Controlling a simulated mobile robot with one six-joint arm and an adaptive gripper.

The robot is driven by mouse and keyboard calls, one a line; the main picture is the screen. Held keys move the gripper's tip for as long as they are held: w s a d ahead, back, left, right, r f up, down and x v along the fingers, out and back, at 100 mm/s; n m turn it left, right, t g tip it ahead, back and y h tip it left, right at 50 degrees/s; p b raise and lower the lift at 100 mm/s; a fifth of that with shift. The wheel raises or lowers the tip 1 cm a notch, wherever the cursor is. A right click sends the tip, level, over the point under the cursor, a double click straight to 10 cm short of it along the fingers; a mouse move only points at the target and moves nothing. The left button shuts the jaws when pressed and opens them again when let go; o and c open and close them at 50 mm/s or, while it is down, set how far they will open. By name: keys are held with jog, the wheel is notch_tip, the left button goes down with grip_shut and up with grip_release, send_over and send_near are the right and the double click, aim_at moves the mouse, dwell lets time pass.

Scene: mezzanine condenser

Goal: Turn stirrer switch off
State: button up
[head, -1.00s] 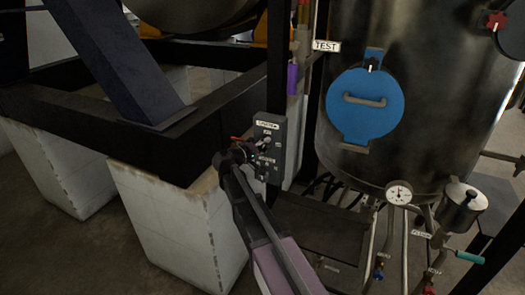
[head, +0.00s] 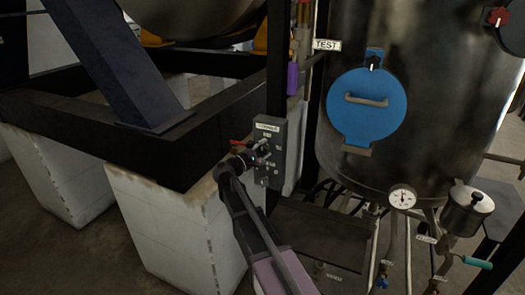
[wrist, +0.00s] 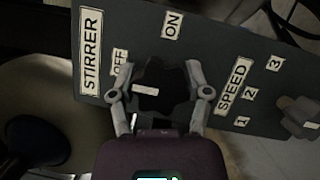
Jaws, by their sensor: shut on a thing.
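The grey stirrer control panel (head: 274,135) hangs on a dark post left of the tank. In the wrist view the panel (wrist: 220,50) is turned sideways, with STIRRER, OFF, ON and SPEED labels. The stirrer switch (wrist: 146,90) is a black knob with a white pointer mark, which lies nearly level in this view, toward the OFF side. My gripper (wrist: 160,80) is shut on this knob, one finger on each side. In the head view my gripper (head: 248,158) reaches the panel from below and hides part of its front.
A second knob (wrist: 298,115) with speed marks 1, 2 and 3 is on the same panel, right of my gripper. A steel tank (head: 445,90) with a blue hatch (head: 367,105) stands at right. A pale concrete block (head: 170,225) is close left of my arm.

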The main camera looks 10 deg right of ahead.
jog(key=shift+w+r, duration=0.1)
jog(key=o, duration=1.2)
